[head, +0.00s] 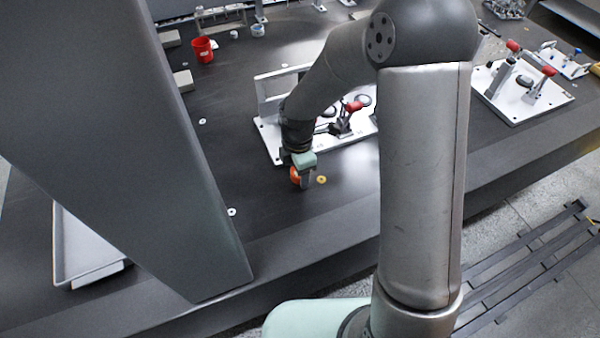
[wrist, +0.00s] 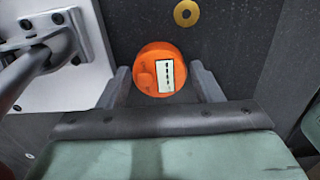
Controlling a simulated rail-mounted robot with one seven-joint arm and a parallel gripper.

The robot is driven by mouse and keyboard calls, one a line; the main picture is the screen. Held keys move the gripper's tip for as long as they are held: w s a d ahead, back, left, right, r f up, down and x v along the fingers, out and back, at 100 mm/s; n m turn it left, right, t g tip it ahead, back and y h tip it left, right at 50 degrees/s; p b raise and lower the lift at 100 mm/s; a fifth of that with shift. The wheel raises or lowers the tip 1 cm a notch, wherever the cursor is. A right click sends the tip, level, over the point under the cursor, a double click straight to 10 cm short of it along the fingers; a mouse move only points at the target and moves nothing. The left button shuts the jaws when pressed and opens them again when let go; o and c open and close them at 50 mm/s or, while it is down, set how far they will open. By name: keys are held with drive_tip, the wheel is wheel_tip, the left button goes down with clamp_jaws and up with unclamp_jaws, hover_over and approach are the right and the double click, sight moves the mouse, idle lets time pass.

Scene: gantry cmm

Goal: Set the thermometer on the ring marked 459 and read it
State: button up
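The thermometer is a round orange puck (wrist: 161,69) with a pale display showing dark dash-like marks; no number is legible. My gripper (wrist: 160,72) has its two fingers close against the thermometer's sides, apparently shut on it. In the head view, the orange thermometer (head: 295,175) is at my gripper (head: 301,180), low over the dark table; whether it touches the table I cannot tell. A brass-coloured ring (wrist: 186,13) lies flat on the table ahead of the thermometer, and shows right of my gripper in the head view (head: 321,180). Its marking is unreadable.
A white fixture plate (head: 268,130) with red-handled clamps stands just behind my gripper. Another clamp plate (head: 520,100) is at the right. A red cup (head: 203,50) stands at the back. Pale discs (head: 232,212) dot the table. The table's front edge is close.

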drive_tip(key=c, duration=0.8)
